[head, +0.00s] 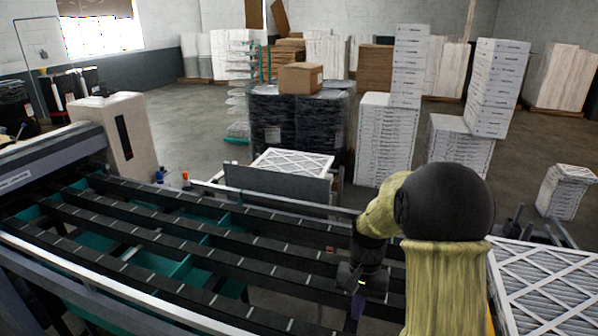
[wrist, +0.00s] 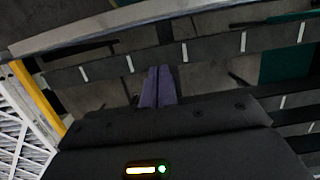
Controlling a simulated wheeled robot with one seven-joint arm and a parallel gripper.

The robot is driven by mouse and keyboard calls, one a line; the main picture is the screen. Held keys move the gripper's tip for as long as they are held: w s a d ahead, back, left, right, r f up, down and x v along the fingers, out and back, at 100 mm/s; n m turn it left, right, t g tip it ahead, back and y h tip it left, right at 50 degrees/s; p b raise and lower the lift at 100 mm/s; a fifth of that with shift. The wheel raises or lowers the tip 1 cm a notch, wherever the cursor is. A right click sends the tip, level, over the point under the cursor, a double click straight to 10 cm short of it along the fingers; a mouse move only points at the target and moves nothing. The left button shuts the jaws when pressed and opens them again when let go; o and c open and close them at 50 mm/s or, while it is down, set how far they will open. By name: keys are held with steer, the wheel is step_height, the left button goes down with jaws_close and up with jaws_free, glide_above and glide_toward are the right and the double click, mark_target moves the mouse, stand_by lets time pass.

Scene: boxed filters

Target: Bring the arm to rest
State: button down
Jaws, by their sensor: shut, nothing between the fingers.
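My arm rises at the lower right of the head view and bends over, its forearm hanging down toward the conveyor belts. My gripper (wrist: 158,70) shows in the wrist view with its two purple fingers together and nothing between them. In the head view its purple fingers (head: 351,325) are partly visible below the dark wrist at the bottom edge. The gripper points down over the dark slatted conveyor (head: 190,250) near its right end. From these views I cannot tell the exact height of the fingertips above the belts.
A stack of white-framed filters (head: 550,285) stands close at the right of my arm. Another filter (head: 290,164) lies beyond the conveyor. Tall stacks of white boxes (head: 385,140) and a brown carton (head: 300,77) on black-wrapped pallets stand behind. Open floor shows at the back left.

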steer(key=s+r+n+t, duration=0.1)
steer(key=s+n+t, duration=0.1)
steer(key=s, duration=0.4)
steer(key=s+a+r+n+t+h, duration=0.1)
steer(key=s+r+n+t, duration=0.1)
steer(key=s, duration=0.4)
steer(key=shift+a+r+t, duration=0.2)
steer(key=shift+r+t, duration=0.1)
steer(key=shift+t, duration=0.1)
steer(key=shift+w, duration=0.1)
